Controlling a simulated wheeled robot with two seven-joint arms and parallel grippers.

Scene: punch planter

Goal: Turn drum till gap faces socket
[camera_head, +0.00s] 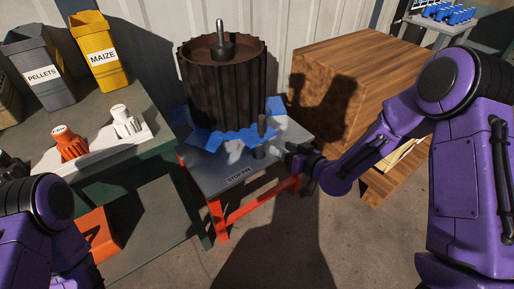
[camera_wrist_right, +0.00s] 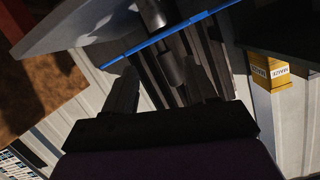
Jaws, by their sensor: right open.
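The drum (camera_head: 222,90) is a dark brown, ribbed upright cylinder with a grey post standing up from its top. It stands on a blue base plate (camera_head: 222,138) with an uneven edge, on a grey table (camera_head: 215,180) labelled "STOP PIN". A dark upright pin (camera_head: 262,128) stands at the plate's front right, above a short grey cylinder (camera_head: 258,152), perhaps the socket. My right gripper (camera_head: 290,152) is open, just right of them. In the right wrist view a dark cylinder (camera_wrist_right: 170,68) shows between and beyond the fingers (camera_wrist_right: 163,90); contact cannot be told.
A dark green table (camera_head: 110,165) at left holds a grey PELLETS bin (camera_head: 42,75), a yellow MAIZE bin (camera_head: 98,50), and orange (camera_head: 68,142) and white (camera_head: 125,122) parts. A large wooden box (camera_head: 345,75) stands close behind my right forearm. Floor in front is clear.

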